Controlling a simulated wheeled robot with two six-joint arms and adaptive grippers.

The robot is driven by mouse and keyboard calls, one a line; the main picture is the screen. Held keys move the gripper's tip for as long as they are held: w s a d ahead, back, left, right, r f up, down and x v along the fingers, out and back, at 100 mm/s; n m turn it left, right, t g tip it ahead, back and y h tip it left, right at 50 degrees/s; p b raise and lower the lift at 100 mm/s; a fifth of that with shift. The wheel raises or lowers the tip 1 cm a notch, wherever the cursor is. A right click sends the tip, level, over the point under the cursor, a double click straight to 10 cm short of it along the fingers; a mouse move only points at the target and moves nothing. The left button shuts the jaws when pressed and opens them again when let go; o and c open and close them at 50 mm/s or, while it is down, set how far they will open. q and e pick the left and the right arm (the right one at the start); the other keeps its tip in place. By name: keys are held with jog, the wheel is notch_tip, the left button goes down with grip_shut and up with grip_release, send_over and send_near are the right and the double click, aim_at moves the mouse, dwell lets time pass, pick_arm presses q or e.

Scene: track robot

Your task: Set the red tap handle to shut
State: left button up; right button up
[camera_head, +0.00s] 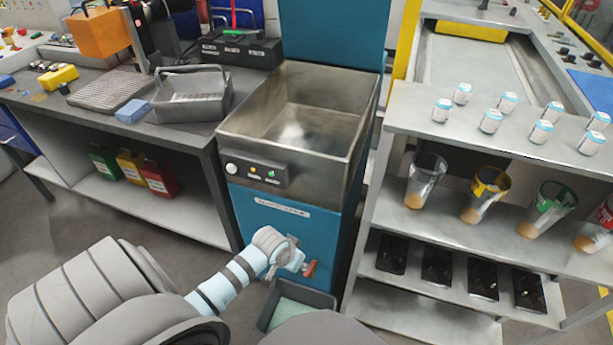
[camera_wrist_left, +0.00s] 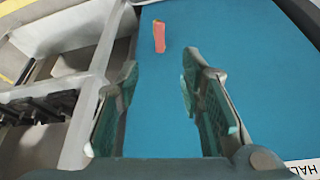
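The red tap handle (camera_head: 311,269) is on the front of the blue cabinet (camera_head: 262,212) under the metal sink. In the head view it shows just right of my left gripper (camera_head: 290,256), partly hidden. In the left wrist view the red handle (camera_wrist_left: 159,36) lies beyond the fingertips, in line with the gap between them, its long side roughly up and down the picture. My left gripper (camera_wrist_left: 160,68) is open and empty, its fingers apart. I see no contact with the handle. The tap body is not clearly visible. My right gripper is not in view.
A dark tray (camera_head: 264,316) with a green inside is on the floor below the tap. A shelf rack (camera_head: 380,222) with cups stands close on the right, and a workbench (camera_head: 205,150) on the left. The cabinet front around the handle is clear.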

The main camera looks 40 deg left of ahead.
aim_at(308, 271)
pick_arm(q)
jog(key=b+x, duration=0.2)
jog(key=x, duration=0.2)
jog(key=b+x, duration=0.3)
jog(key=x, duration=0.2)
jog(key=b+x, duration=0.3)
jog(key=x, duration=0.1)
jog(key=shift+s+f, duration=0.2)
jog(key=shift+f, duration=0.15)
jog(key=shift+w+f, duration=0.15)
jog(key=shift+f, duration=0.05)
jog(key=shift+r, duration=0.1)
grip_shut()
